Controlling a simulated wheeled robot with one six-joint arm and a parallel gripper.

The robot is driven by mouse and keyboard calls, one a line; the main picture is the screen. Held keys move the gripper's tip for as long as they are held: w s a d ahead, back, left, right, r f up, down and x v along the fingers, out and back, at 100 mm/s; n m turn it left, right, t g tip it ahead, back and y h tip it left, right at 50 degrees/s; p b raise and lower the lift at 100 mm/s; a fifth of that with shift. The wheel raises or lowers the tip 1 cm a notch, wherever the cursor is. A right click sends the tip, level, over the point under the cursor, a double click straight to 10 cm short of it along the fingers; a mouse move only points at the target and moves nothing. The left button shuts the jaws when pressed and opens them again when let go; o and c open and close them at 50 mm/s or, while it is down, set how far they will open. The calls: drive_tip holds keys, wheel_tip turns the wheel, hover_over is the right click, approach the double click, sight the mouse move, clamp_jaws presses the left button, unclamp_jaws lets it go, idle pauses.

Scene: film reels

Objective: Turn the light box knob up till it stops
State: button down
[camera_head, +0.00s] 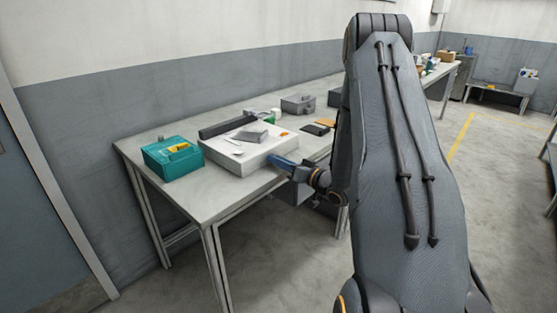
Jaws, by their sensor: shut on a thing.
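The light box (222,158) is a low white box on the near part of the workbench. My gripper (272,160) is at the right end of its front face, with its blue fingers pointing at the box. It is shut on the knob there. The knob itself is hidden behind the fingers, so its turn angle does not show.
The workbench (205,202) stands along the wall. A teal box (172,163) with yellow things in it sits left of the light box. A long dark case (227,125) lies behind it, and a grey case (298,104) stands farther back. Small items lie on the light box.

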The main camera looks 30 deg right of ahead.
idle(0.3)
drive_tip(key=c, duration=1.5)
unclamp_jaws()
drive_tip(key=shift+c, duration=0.2)
